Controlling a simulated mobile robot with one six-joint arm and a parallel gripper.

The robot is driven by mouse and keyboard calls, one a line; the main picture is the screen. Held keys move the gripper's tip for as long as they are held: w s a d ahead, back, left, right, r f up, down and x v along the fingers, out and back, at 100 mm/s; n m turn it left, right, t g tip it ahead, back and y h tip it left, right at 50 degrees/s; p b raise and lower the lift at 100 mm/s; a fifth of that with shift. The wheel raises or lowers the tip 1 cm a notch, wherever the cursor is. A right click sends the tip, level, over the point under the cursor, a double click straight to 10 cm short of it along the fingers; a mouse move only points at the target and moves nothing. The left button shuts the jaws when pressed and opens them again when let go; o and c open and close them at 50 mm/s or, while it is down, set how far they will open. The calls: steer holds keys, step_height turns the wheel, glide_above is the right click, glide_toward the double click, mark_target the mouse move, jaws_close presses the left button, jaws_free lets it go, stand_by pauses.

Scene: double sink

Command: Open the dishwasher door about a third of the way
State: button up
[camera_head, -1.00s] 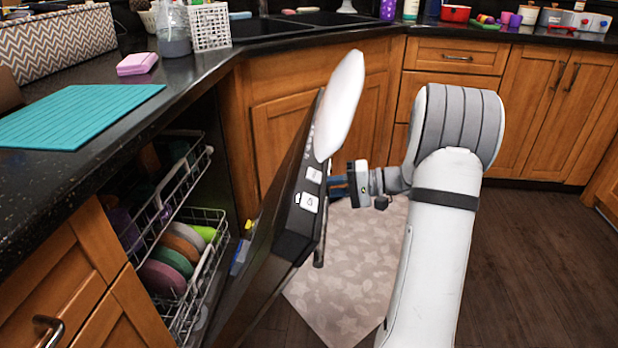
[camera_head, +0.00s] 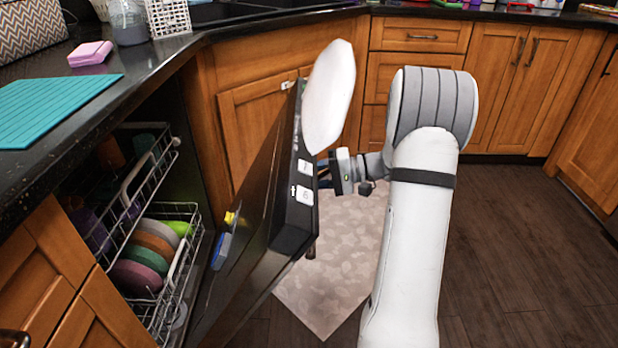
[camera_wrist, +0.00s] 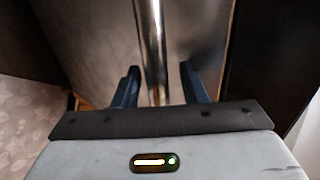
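The dishwasher door (camera_head: 262,185) is a dark panel hanging partly open, tilted out from the cabinet front. Its control edge with white labels (camera_head: 305,196) faces up. My gripper (camera_head: 323,172) is at the outer face of the door, near its top. In the wrist view, the metal bar handle (camera_wrist: 152,40) runs between the two blue fingers of my gripper (camera_wrist: 158,84). The fingers stand apart with a visible gap on each side of the bar. The handle is mostly hidden behind the door edge in the head view.
The upper rack (camera_head: 150,175) and lower rack (camera_head: 190,225) with several coloured plates (camera_head: 150,255) show inside the dishwasher. The counter (camera_head: 150,75) above holds a teal mat (camera_head: 50,105) and pink sponges (camera_head: 90,53). A patterned rug (camera_head: 345,250) lies on open floor beyond the door.

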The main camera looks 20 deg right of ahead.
steer(key=p+v, duration=0.2)
steer(key=v, duration=0.5)
steer(key=shift+s+d+p, duration=0.2)
steer(key=shift+d+p, duration=0.15)
